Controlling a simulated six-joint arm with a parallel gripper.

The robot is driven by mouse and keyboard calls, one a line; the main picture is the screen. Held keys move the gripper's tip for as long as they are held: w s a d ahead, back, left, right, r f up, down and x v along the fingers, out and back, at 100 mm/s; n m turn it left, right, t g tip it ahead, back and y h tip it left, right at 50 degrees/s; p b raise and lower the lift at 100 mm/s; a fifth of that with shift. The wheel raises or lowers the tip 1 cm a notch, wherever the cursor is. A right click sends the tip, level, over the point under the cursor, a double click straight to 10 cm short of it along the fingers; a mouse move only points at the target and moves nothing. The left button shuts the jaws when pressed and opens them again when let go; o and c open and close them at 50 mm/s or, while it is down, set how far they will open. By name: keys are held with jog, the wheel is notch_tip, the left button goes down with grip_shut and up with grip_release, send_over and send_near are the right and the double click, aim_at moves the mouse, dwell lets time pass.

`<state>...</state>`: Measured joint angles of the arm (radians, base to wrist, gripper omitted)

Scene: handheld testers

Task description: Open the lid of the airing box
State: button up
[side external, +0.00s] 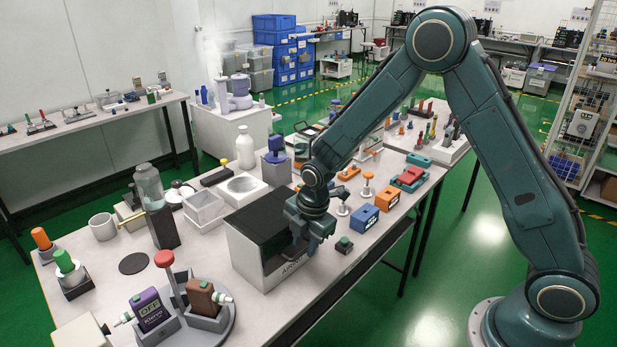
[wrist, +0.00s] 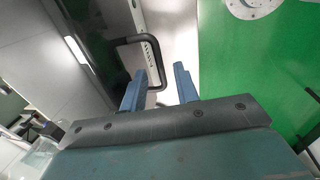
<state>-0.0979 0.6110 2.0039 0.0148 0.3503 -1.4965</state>
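In the wrist view, a black bent handle (wrist: 151,41) stands out from a dark glossy panel. My gripper's two blue fingers (wrist: 160,72) are apart. The handle's end part shows between them, with a gap visible on the right finger's side. I cannot tell whether the left finger touches it.
A small dark block with a green top (side external: 344,244) stands just right of my gripper. Blue (side external: 364,217) and orange (side external: 387,197) boxes are behind it. The table's front edge is close.

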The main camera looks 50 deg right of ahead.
jog(key=shift+w+f, duration=0.15)
jog(key=shift+f, duration=0.45)
grip_shut()
jog(key=shift+r, duration=0.15)
